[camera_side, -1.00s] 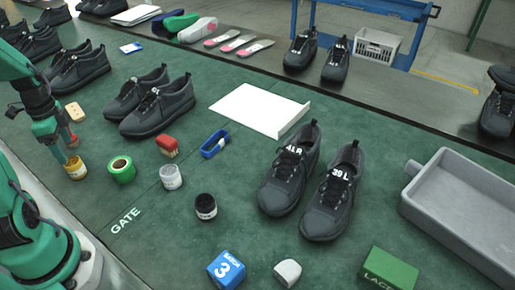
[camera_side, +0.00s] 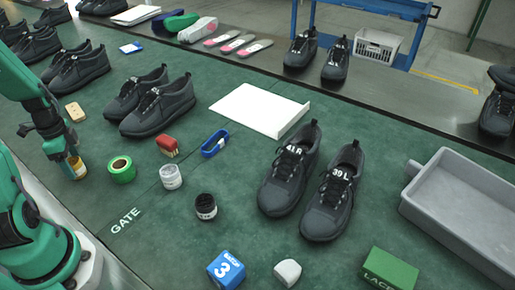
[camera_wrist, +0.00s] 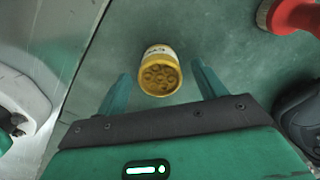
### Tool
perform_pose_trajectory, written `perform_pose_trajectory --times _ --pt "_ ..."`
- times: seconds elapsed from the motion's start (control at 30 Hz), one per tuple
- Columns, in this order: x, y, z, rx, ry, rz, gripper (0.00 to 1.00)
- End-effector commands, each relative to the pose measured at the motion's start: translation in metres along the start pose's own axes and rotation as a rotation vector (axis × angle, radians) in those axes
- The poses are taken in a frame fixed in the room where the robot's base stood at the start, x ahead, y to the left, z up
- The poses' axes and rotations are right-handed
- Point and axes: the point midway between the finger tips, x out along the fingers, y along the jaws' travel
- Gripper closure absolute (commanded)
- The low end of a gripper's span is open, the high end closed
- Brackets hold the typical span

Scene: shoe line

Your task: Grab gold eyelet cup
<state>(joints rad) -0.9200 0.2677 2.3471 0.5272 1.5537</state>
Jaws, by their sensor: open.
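The gold eyelet cup (camera_side: 79,168) is a small yellow cup with a pale label, standing on the green mat at the left in the side view. In the wrist view the cup (camera_wrist: 160,72) shows its open top with several round gold pieces inside. My gripper (camera_side: 72,158) is over the cup in the side view and hides part of it. In the wrist view my gripper (camera_wrist: 160,85) is open, with one finger on each side of the cup and gaps between. I cannot tell how far down the fingers reach.
A sponge-like block (camera_side: 75,111) is behind my gripper.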

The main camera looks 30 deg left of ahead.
Motion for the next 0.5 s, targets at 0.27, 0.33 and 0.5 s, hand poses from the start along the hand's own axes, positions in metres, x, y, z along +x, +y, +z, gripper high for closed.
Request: perform_pose_trajectory --times 0.27,0.33,0.5 --pt "0.0135 0.0002 -0.0001 0.0 0.0 0.001 0.3" --pt "0.0137 0.0001 -0.0001 0.0 0.0 0.0 0.3" --pt "0.0134 0.0001 -0.0002 0.0 0.0 0.0 0.3"
